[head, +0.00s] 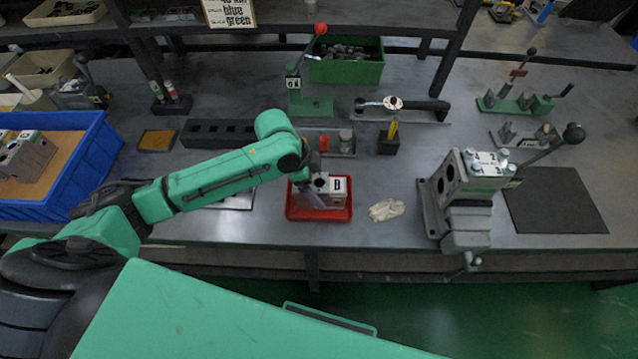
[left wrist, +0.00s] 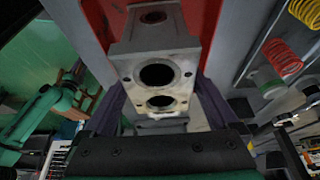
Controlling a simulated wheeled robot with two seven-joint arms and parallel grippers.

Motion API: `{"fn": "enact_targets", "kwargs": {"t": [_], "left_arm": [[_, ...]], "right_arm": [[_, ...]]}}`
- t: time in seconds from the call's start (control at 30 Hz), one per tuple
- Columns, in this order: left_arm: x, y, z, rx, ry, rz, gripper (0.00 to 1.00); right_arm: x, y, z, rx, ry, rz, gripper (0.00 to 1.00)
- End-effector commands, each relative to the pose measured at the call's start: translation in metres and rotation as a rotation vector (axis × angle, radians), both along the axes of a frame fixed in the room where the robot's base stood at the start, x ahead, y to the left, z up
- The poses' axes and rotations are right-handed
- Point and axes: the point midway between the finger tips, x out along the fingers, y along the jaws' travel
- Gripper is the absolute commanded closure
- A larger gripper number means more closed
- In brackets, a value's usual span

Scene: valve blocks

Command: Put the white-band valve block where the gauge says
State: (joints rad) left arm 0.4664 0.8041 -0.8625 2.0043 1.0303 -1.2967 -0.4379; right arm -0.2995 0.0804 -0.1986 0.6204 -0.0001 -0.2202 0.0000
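A grey valve block (head: 335,189) with a white label reading B is at the red tray (head: 320,214). Its two round bores face the camera in the left wrist view (left wrist: 157,75). I cannot make out a band for certain. My left gripper (head: 312,190) is at the block, with its dark purple fingers along both sides; whether they press on it is unclear. Another grey block (head: 28,158) with white labels is in the blue bin (head: 84,174). A fixture (head: 465,190) with two bores and a lever stands at the right, marked 2. No gauge dial is readable. My right gripper is out of view.
A white glove (head: 386,209) lies right of the red tray. A dark mat (head: 555,200) lies beside the fixture. A black slotted rail (head: 218,133), a yellow-handled tool (head: 393,130) and a green lever stand (head: 310,104) are behind. A sign (head: 231,14) is partly cut off.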

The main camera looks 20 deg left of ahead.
Motion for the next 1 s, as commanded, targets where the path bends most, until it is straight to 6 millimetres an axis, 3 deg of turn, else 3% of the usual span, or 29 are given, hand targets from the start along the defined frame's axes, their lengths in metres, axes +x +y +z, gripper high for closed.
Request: {"fn": "enact_targets", "kwargs": {"t": [0.33,0.7,0.83,1.0], "left_arm": [[0.001,0.004,0.009,0.001,-0.003,0.002,0.0],[-0.008,0.037,0.094,0.001,-0.004,0.002,0.0],[-0.01,0.043,0.11,0.0,-0.001,0.001,0.0],[-0.011,0.044,0.114,-0.001,0.001,0.001,0.0]], "right_arm": [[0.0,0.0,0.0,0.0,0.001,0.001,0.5],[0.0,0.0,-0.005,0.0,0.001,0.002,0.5],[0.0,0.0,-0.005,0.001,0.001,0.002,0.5],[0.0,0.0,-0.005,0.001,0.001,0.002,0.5]]}}
